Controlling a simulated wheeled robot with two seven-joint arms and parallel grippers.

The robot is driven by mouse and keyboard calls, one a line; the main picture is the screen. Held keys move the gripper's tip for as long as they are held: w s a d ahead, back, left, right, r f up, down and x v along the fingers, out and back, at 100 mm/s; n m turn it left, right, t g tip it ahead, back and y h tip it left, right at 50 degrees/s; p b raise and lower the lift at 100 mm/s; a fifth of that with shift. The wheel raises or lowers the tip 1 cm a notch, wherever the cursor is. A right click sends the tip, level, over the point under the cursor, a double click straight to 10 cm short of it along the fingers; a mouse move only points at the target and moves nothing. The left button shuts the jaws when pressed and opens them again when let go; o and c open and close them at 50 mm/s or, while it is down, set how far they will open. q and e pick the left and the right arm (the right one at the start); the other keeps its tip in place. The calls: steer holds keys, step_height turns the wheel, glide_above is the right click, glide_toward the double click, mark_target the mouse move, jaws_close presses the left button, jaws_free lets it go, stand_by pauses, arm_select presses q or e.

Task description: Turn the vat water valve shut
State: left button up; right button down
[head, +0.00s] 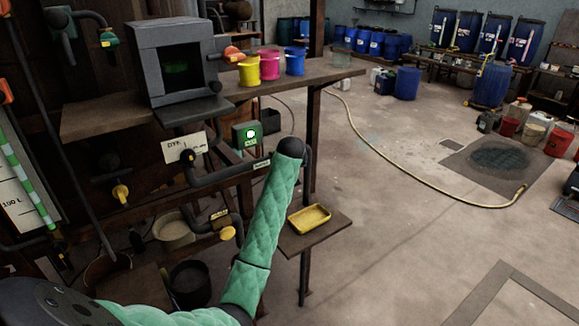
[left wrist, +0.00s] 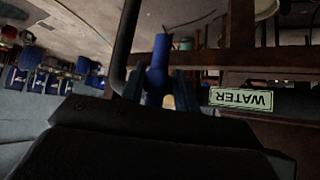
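My left arm, in a green quilted sleeve, reaches up to the pipework, and its dark wrist hides the gripper and valve handle in the head view. In the left wrist view a blue valve handle (left wrist: 157,72) stands between the two fingers of my left gripper (left wrist: 158,85). A narrow lighter gap shows beside the handle near the right finger; whether the fingers grip it is unclear. The WATER label (left wrist: 240,99) is upside down to the right of the handle; it also shows left of my wrist in the head view (head: 262,163). My right gripper is not in view.
A grey box (head: 173,62) and yellow, pink and blue pots (head: 269,66) stand on the shelf above. A green box with a lit button (head: 247,135) is left of my wrist. A yellow tray (head: 309,218) rests below on a small shelf. Open floor lies right.

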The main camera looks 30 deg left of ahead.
arm_select(q)
steer(key=shift+o, duration=0.8)
steer(key=shift+w+f, duration=0.1)
steer(key=shift+s+d, duration=0.1)
steer(key=shift+s, duration=0.1)
steer(key=b+v, duration=0.4)
steer(key=v, duration=0.3)
steer(key=shift+r, duration=0.3)
